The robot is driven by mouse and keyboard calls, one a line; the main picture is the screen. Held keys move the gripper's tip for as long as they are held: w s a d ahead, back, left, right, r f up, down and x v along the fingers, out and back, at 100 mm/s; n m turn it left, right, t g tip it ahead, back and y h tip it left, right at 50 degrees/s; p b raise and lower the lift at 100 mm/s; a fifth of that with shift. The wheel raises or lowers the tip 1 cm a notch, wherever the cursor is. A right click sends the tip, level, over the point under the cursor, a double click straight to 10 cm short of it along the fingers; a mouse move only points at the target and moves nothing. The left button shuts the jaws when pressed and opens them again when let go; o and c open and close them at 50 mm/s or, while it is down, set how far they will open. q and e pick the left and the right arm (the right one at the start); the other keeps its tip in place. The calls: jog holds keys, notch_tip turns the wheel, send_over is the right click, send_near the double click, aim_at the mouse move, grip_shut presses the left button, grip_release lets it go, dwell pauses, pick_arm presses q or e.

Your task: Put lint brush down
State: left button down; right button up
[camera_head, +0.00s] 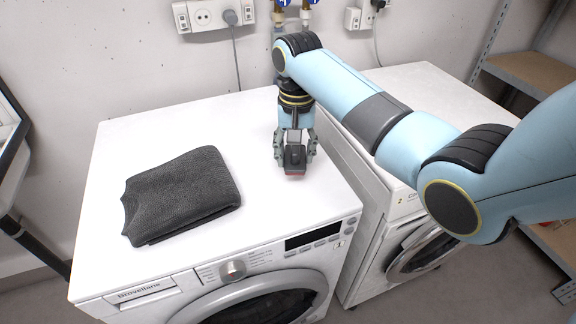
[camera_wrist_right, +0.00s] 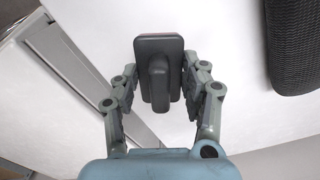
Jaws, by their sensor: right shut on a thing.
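My right gripper (camera_head: 295,150) is over the right part of the white top of the left washing machine (camera_head: 150,130). It is shut on the lint brush (camera_head: 295,162), a small dark block with a reddish edge. In the right wrist view the lint brush (camera_wrist_right: 158,72) shows as a dark rounded rectangle with a raised handle, between the fingers of the right gripper (camera_wrist_right: 160,85). The brush is at or close above the machine top; I cannot tell if it touches. My left gripper is not in view.
A folded dark grey knitted garment (camera_head: 182,195) lies on the left machine's top, left of the gripper. A second machine (camera_head: 400,90) stands to the right, across a narrow gap. Free white surface lies around the garment. Wall sockets (camera_head: 212,14) and a shelf (camera_head: 535,70) are behind.

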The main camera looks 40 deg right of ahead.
aim_at(291, 177)
jog(key=shift+w+a+f, duration=0.25)
jog(key=shift+w+f, duration=0.2)
jog(key=shift+f, duration=1.9)
jog(key=shift+f, duration=0.1)
jog(key=o, duration=1.3)
notch_tip(291, 177, up, 12)
jog(key=shift+r, duration=0.15)
